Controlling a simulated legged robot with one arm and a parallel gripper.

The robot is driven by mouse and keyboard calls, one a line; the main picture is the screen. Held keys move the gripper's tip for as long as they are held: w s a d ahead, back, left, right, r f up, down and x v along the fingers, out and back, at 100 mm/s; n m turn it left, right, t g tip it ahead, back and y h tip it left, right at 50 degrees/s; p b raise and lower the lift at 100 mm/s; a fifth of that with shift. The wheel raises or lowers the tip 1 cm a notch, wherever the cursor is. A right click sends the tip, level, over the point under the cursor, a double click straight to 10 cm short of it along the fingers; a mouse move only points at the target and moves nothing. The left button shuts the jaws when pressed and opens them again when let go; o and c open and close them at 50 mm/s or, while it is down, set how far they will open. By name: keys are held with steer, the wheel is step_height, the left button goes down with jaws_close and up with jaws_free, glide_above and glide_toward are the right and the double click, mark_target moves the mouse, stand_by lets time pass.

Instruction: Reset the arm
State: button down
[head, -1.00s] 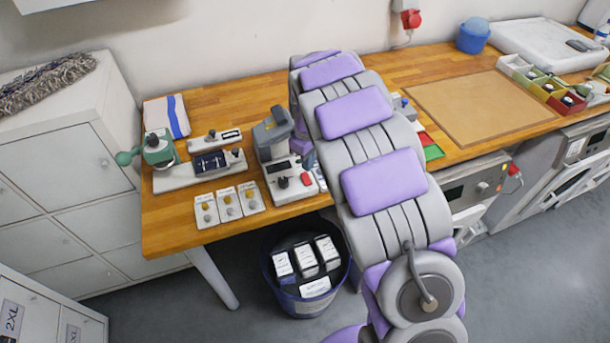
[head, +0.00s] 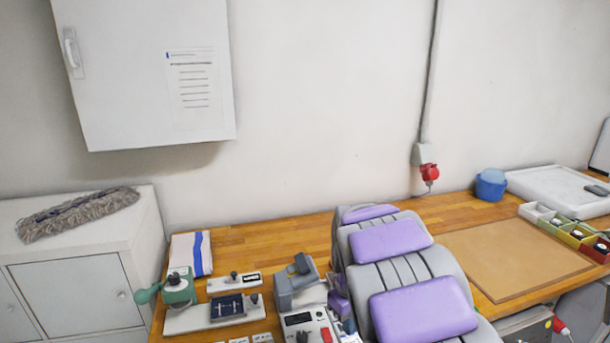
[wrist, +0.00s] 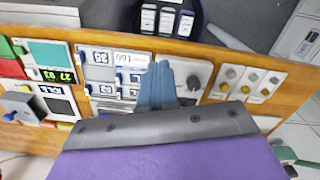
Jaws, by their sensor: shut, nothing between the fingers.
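My gripper (wrist: 160,88) shows in the wrist view as two blue-grey fingers pressed together, with nothing between them. It hangs above the wooden workbench (wrist: 235,58), over a group of grey devices with dials and displays. In the head view my grey and purple padded arm reaches forward over the bench from the lower right.
A tan mat (head: 515,255) lies clear to the right. A wall cabinet (head: 145,75) hangs upper left. A bin (wrist: 165,18) stands below the bench edge.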

steer(key=s+d+r+m, duration=0.1)
steer(key=s+m, duration=0.1)
steer(key=s, duration=0.9)
steer(key=s+d+r+m+g, duration=0.1)
steer(key=s+r+m, duration=0.1)
steer(key=s, duration=1)
steer(key=s+d+r+m, duration=0.1)
steer(key=s+r+m, duration=0.1)
steer(key=s, duration=0.9)
steer(key=shift+s+d+m+g, duration=0.15)
steer(key=shift+d+m+g, duration=0.15)
steer(key=shift+d, duration=0.1)
